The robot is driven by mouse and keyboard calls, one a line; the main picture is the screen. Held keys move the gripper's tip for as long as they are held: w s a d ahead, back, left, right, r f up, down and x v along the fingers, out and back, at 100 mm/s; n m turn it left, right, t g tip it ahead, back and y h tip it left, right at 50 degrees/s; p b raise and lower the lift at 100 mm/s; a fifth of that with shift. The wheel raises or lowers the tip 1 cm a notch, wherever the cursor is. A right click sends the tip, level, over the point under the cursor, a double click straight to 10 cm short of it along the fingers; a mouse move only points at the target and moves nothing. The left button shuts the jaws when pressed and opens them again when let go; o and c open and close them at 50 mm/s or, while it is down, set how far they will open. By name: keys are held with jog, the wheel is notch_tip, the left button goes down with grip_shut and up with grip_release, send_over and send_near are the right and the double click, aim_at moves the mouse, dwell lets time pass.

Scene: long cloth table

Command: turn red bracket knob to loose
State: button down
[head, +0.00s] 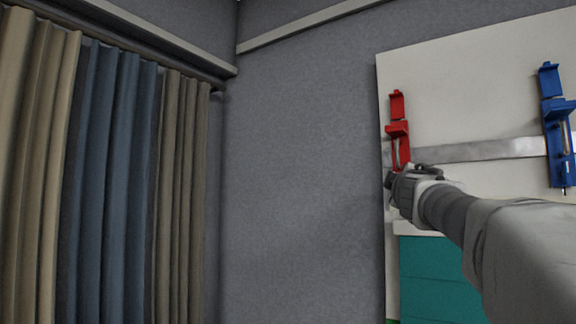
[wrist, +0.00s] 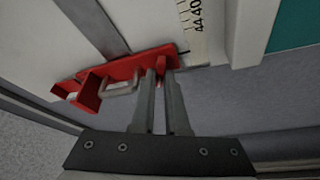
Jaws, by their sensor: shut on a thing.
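The red bracket (head: 397,132) is mounted upright near the left edge of a white panel, over a metal strip. In the wrist view the red bracket (wrist: 97,88) lies across the top, with a grey metal loop on it. My gripper (head: 391,183) is at the bracket's lower end in the head view, which it hides. In the wrist view my gripper (wrist: 161,74) has its two fingers close together on the small red knob (wrist: 161,66) at the bracket's end. The knob is mostly hidden between the fingertips, and its turn position cannot be read.
A blue bracket (head: 557,130) is mounted to the right on the same white panel (head: 470,85). A teal drawer front (head: 440,275) is below. A scale with printed numbers (wrist: 194,25) is beside the red bracket. Curtains (head: 105,170) hang far left; bare grey wall lies between.

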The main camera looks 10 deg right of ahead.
jog(key=n+p, duration=0.1)
jog(key=p, duration=0.1)
jog(key=n+p, duration=0.2)
jog(key=p, duration=0.1)
jog(key=n+g+y+p, duration=0.1)
jog(key=p, duration=0.1)
jog(key=shift+r+n+p, duration=0.25)
jog(key=shift+n+p, duration=0.1)
jog(key=shift+n, duration=0.05)
jog(key=shift+f, duration=0.15)
jog(key=c, duration=0.9)
grip_release()
jog(key=v, duration=0.5)
jog(key=p+v, duration=0.1)
jog(key=v, duration=1.1)
jog(key=shift+s+r+p, duration=0.25)
jog(key=shift+p, duration=0.15)
